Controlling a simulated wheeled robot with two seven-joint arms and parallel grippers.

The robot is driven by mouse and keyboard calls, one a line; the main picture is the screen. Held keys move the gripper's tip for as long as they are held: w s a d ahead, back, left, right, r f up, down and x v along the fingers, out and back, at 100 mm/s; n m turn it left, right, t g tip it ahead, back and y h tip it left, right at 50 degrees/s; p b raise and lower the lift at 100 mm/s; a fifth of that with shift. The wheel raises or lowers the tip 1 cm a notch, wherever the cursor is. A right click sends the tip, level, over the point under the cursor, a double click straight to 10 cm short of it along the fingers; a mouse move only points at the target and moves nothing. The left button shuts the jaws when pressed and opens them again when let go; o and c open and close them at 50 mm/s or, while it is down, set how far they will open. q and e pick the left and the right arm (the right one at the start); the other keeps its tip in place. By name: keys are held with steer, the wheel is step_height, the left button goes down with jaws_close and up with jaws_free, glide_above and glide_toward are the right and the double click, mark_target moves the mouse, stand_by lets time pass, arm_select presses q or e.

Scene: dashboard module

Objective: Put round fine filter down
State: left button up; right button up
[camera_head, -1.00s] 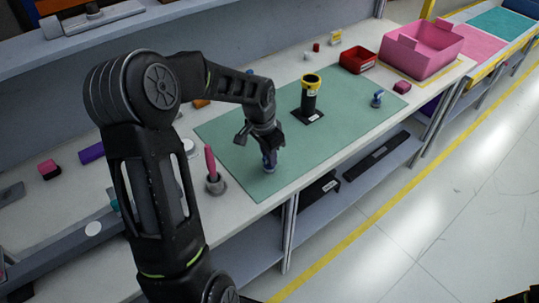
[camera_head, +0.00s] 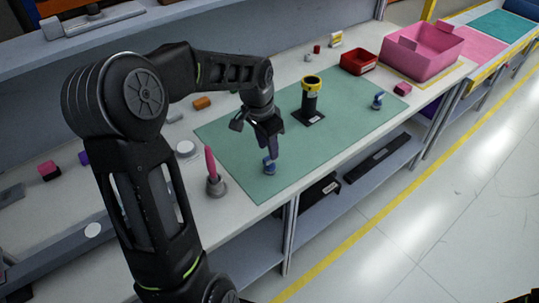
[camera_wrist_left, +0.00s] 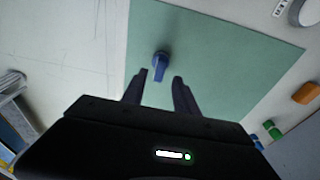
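A small blue round filter with an upright tab (camera_head: 270,168) stands on the green mat (camera_head: 235,135) near its front left part. It also shows in the left wrist view (camera_wrist_left: 161,66), just beyond the fingertips. My left gripper (camera_head: 272,155) is directly above it with the fingers pointing down. In the left wrist view the two fingers (camera_wrist_left: 158,76) are apart with nothing between them. A second small blue piece (camera_head: 377,100) stands at the mat's right end.
A black stand with a yellow ring (camera_head: 311,95) is upright behind my left gripper. A pink-handled tool (camera_head: 212,170) stands left of the mat. A red bin (camera_head: 358,61) and a pink crate (camera_head: 432,54) are at the back right. The mat's middle right is clear.

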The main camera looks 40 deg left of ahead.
mark_target(265, 160)
arm_select(q)
step_height(265, 160, up, 7)
steer(key=s, duration=0.1)
steer(key=shift+a+f, duration=0.1)
steer(key=shift+a, duration=0.05)
stand_by(0.6)
